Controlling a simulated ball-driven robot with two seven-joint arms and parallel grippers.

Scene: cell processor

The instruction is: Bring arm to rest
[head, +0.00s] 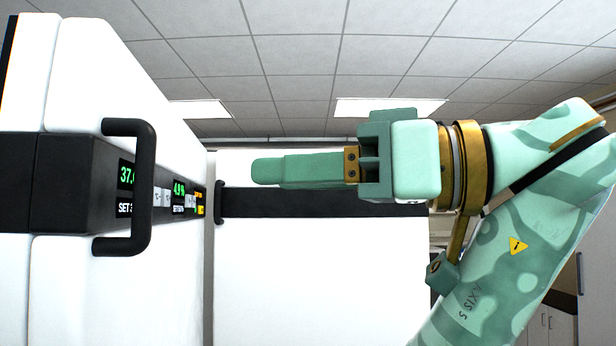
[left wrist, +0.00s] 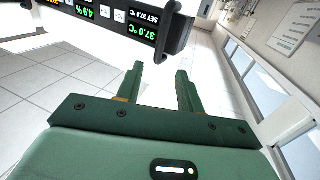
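My left gripper (head: 268,170) is held up in the middle of the head view, its fingers pointing left. There its two fingers overlap, seen edge-on. In the left wrist view the fingers of the left gripper (left wrist: 160,75) stand apart with a clear gap and nothing between them. My left arm (head: 530,210), pale green with brass-coloured rings, comes in from the right side of the head view and rises to the wrist. My right gripper is in neither view.
A white cabinet with a dark control band (head: 60,185), green readouts and a black handle (head: 146,188) stands at left. Its display also shows in the left wrist view (left wrist: 144,30). Another white cabinet (head: 310,275) stands behind the gripper. Tiled floor (left wrist: 60,85) shows clear.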

